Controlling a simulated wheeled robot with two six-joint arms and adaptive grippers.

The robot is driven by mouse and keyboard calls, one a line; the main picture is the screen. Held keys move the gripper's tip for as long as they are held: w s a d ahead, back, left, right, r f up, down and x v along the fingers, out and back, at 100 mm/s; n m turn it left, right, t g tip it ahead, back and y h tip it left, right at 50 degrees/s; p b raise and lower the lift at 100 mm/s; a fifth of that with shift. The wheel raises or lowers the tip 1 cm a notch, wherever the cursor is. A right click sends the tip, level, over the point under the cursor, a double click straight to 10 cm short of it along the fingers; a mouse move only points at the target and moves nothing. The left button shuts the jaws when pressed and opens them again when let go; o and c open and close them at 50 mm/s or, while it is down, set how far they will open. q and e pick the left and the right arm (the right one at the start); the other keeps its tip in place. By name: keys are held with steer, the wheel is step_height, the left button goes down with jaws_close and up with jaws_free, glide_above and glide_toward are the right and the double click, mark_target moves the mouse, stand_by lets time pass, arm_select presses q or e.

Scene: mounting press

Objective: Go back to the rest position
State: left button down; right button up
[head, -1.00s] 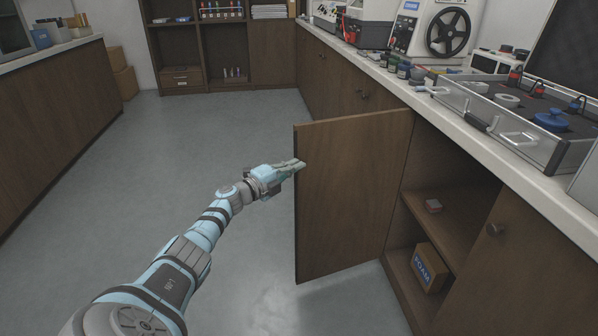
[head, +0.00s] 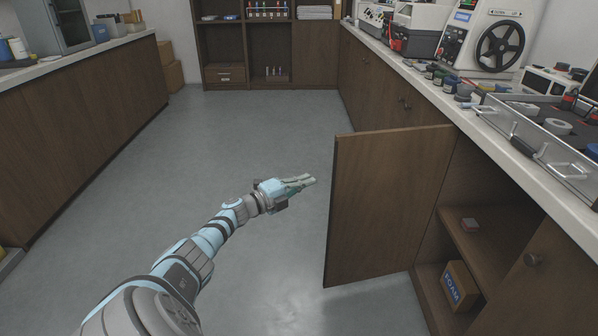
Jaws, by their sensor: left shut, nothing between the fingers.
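My left gripper (head: 311,180) is shut and empty. It hangs over the open floor, just left of the edge of the open cabinet door (head: 385,205), with a small gap between them in the picture. The brown door stands swung out from the counter on the right. Behind it the cabinet (head: 480,195) is open, with a shelf inside. My right gripper is not in view.
The right countertop (head: 525,160) carries machines and a clear-walled tray. Grey floor (head: 240,135) is free between the counters.

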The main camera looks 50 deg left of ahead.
arm_select(q)
steer(key=shift+s+a+r, duration=0.1)
steer(key=shift+s+a, duration=0.25)
steer(key=shift+a, duration=0.05)
